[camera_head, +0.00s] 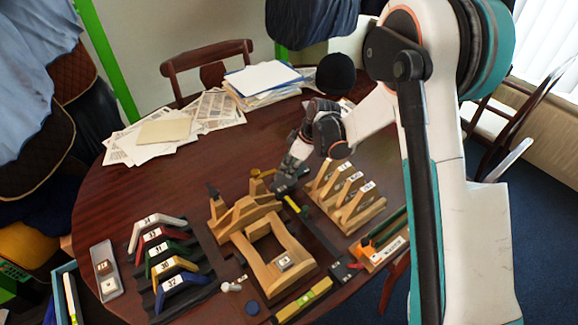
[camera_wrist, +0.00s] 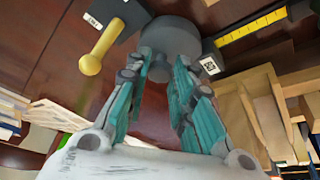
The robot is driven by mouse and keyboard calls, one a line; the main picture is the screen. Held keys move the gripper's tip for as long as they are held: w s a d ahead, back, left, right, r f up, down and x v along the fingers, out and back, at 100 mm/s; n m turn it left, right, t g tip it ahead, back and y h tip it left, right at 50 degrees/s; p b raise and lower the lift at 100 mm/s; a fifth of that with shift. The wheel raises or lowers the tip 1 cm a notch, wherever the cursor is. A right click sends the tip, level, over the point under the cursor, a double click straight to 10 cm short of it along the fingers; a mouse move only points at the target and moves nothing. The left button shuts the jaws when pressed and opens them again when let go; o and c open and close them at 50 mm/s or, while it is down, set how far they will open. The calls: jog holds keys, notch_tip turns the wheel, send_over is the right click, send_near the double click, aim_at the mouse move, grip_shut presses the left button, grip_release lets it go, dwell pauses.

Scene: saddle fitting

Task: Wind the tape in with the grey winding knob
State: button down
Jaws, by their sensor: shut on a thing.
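The grey winding knob (camera_wrist: 172,32) is a round grey cylinder in the wrist view. My gripper (camera_wrist: 168,66) has its two teal-padded fingers against the knob's sides, shut on it. In the head view my gripper (camera_head: 293,168) reaches down to the dark tape housing behind the wooden frame; the knob is mostly hidden there. The yellow tape (camera_head: 294,205) runs from the housing towards the front, and its marked strip also shows in the wrist view (camera_wrist: 252,27). How much tape is out is hard to tell.
A yellow-headed peg (camera_wrist: 92,62) stands out beside the housing. The wooden frame (camera_head: 262,262) lies in front of my gripper. A wooden slotted rack (camera_head: 362,213) is close on the right. Numbered coloured saddles sit on a black rack (camera_head: 196,300) at left. Papers (camera_head: 165,132) lie at the back.

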jog(key=m, duration=0.2)
jog(key=m+t+h, duration=0.1)
jog(key=m, duration=0.1)
jog(key=shift+s+a+t+b, duration=0.1)
jog(key=shift+s+t+b, duration=0.05)
jog(key=shift+t+b, duration=0.2)
jog(key=m+t+h, duration=0.1)
jog(key=m, duration=0.3)
jog(key=shift+s+a+b, duration=0.1)
jog(key=shift+a+b, duration=0.05)
jog(key=shift+b, duration=0.15)
jog(key=m+h, duration=0.1)
jog(key=m, duration=0.2)
jog(key=shift+a+m, duration=0.15)
jog(key=shift+m, duration=0.15)
jog(key=shift+a+m+t+h+b, duration=0.15)
jog(key=shift+m+h, duration=0.4)
jog(key=shift+m, duration=0.55)
jog(key=shift+d+m+t+h+b, duration=0.1)
jog(key=shift+m+h+b, duration=0.15)
jog(key=shift+m+h, duration=0.6)
jog(key=shift+m+y, duration=0.3)
jog(key=shift+m, duration=0.15)
jog(key=shift+r, duration=0.1)
jog(key=c, duration=1.4)
grip_release()
jog(key=shift+o, duration=0.2)
